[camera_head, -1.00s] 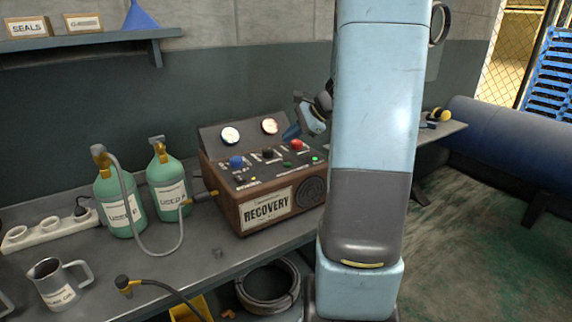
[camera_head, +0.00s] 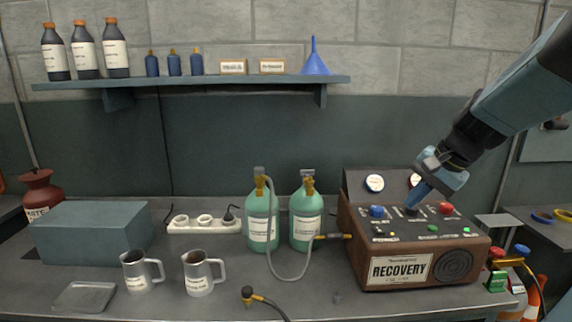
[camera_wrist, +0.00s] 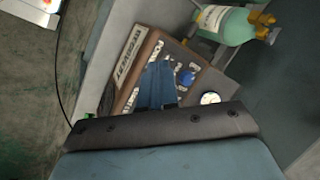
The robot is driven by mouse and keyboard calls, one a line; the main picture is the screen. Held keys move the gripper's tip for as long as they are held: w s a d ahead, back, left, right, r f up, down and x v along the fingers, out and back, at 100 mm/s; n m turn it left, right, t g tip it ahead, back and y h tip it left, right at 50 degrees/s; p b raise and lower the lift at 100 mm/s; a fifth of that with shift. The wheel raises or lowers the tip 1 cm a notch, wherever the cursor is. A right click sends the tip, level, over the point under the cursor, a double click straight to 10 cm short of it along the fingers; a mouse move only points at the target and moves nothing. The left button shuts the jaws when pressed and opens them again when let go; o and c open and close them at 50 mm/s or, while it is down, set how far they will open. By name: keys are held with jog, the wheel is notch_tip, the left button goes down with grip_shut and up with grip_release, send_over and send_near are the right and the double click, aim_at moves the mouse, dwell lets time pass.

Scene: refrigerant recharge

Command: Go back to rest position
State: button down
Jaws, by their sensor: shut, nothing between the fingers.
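My gripper (camera_head: 415,194) is shut and empty. In the head view it points down and left over the control panel of the wooden recovery machine (camera_head: 455,262), its tips close to the knobs; I cannot tell whether they touch. In the wrist view the shut blue fingers (camera_wrist: 157,85) cover part of the panel of the same machine (camera_wrist: 138,68). The blue knob (camera_head: 377,211) and the red knob (camera_head: 445,208) show on either side of the fingers. My arm comes in from the upper right.
Two green cylinders (camera_head: 262,222) (camera_head: 306,218) with a grey hose stand left of the machine. Two metal jugs (camera_head: 137,272) (camera_head: 199,274), a power strip (camera_head: 204,225) and a grey-blue box (camera_head: 95,233) are further left on the bench. A shelf (camera_head: 220,85) with bottles hangs above.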

jog(key=s+a+r+n+t+h, duration=0.1)
jog(key=s+a+r+n+h, duration=0.1)
jog(key=s+n, duration=0.6)
jog(key=shift+s+a+r+n+t+h, duration=0.3)
jog(key=shift+s+a+h, duration=0.75)
jog(key=shift+s, duration=1.5)
jog(key=c, duration=1.8)
grip_release()
jog(key=shift+a+f, duration=0.1)
